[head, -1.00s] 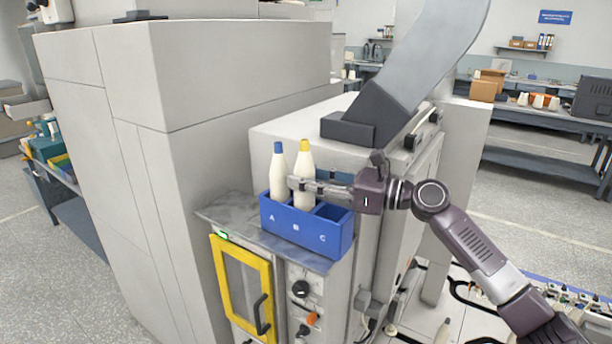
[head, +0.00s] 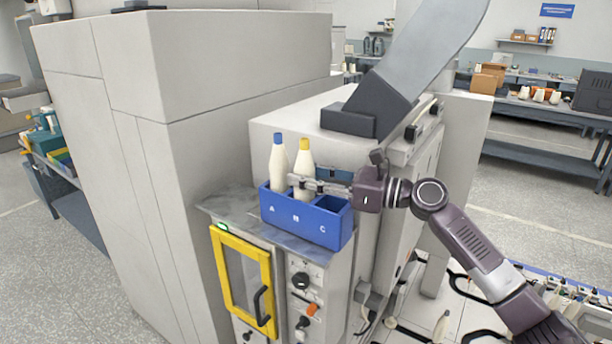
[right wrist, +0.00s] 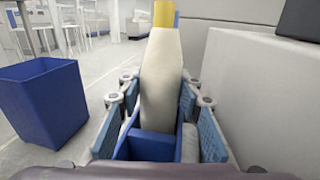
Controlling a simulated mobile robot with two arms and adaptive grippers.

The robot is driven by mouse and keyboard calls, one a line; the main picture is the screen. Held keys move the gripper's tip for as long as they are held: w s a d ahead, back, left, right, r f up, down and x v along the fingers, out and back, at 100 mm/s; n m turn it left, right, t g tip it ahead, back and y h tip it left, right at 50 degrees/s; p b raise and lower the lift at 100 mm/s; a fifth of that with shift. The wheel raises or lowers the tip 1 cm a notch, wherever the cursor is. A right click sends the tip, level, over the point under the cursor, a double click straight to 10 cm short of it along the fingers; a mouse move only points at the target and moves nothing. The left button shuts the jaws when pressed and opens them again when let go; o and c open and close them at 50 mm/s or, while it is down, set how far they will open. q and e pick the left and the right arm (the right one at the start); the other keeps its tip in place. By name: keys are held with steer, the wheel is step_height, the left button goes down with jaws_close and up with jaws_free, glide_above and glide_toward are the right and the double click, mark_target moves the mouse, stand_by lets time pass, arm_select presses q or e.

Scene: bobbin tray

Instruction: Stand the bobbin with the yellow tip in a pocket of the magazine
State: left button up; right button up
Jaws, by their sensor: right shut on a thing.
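The bobbin with the yellow tip (head: 303,165) is cream and upright, with its lower end inside the middle pocket, B, of the blue magazine (head: 294,216). My right gripper (head: 304,185) is shut on this bobbin, reaching in from the right above pocket C. The right wrist view shows the bobbin (right wrist: 162,75) between the fingers (right wrist: 160,100), with the magazine (right wrist: 150,146) below. The bobbin's foot is hidden, so I cannot tell if it touches the pocket floor. My left gripper is not in view.
A blue-tipped bobbin (head: 279,165) stands in pocket A, close beside the held one. Pocket C looks empty. The magazine sits on a grey shelf (head: 225,207) against a machine housing (head: 290,125). A sloping chute (head: 425,60) rises behind my gripper.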

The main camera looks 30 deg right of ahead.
steer(key=o, duration=1.3)
steer(key=shift+s+d, duration=0.1)
steer(key=v, duration=1.2)
